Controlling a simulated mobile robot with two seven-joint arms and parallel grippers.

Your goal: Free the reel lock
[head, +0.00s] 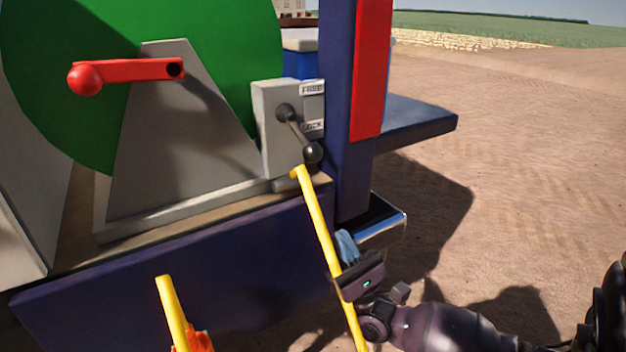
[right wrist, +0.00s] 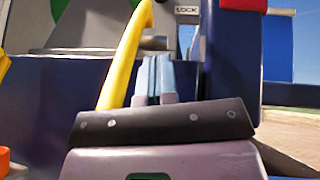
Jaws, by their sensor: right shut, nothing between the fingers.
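The reel lock lever (head: 296,128) is a grey rod with a black ball knob (head: 312,153), on a grey box. It points down and right, the knob just below the LOCK label (head: 313,126); the FREE label (head: 312,89) is above. In the right wrist view, the LOCK label (right wrist: 187,10) shows at the top, but I cannot make out the knob. My right gripper (head: 346,242) is shut and empty, below the knob and beside a yellow bar (head: 318,222). Its pale blue fingers (right wrist: 155,62) stand just right of that bar. My left gripper is not in view.
The green reel (head: 225,50) with a red crank (head: 125,70) is at the left. A blue post (head: 345,190) with a red strip stands right of the lock box. A second yellow bar (head: 171,310) with an orange part is in front. Open dirt lies right.

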